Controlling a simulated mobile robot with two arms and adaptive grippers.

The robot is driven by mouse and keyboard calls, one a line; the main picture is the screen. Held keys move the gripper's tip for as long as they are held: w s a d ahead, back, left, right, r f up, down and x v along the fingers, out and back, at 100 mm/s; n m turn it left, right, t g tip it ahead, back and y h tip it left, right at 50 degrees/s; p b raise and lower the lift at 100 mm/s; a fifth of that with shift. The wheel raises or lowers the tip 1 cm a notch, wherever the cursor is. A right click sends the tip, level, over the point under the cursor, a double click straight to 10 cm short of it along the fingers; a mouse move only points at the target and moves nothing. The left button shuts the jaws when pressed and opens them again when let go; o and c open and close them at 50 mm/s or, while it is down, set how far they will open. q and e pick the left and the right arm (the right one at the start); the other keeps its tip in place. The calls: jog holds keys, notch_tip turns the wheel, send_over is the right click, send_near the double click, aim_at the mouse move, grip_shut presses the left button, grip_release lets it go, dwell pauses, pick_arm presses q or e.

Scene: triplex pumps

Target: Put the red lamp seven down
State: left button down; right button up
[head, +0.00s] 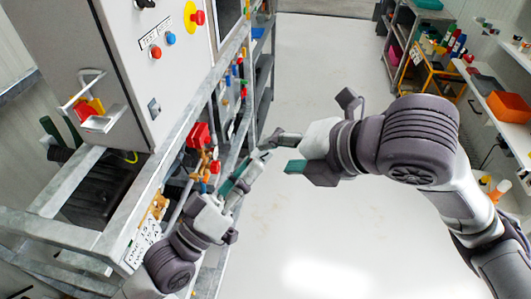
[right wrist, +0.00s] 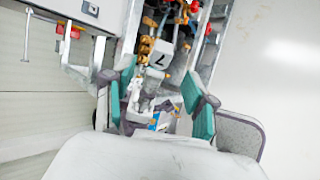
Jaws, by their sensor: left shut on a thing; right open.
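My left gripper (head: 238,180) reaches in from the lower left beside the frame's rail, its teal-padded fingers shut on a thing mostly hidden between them. I cannot read a number on it or make out its colour. My right gripper (head: 318,138) is open and empty above the floor, just right of the left gripper's tips. In the right wrist view, its teal finger pads (right wrist: 158,105) stand apart.
A grey control cabinet (head: 160,85) stands on a metal frame (head: 130,215) at the left. A large red part (head: 198,135) and orange pieces sit on the frame near my left gripper. Shelves with an orange bin (head: 508,106) line the right. The floor (head: 320,75) between is clear.

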aim_at(264, 156)
jog(key=x, duration=0.6)
jog(key=shift+w+a+f, duration=0.15)
jog(key=shift+a, duration=0.05)
grip_shut()
pick_arm(q)
jog(key=c, duration=0.9)
grip_release()
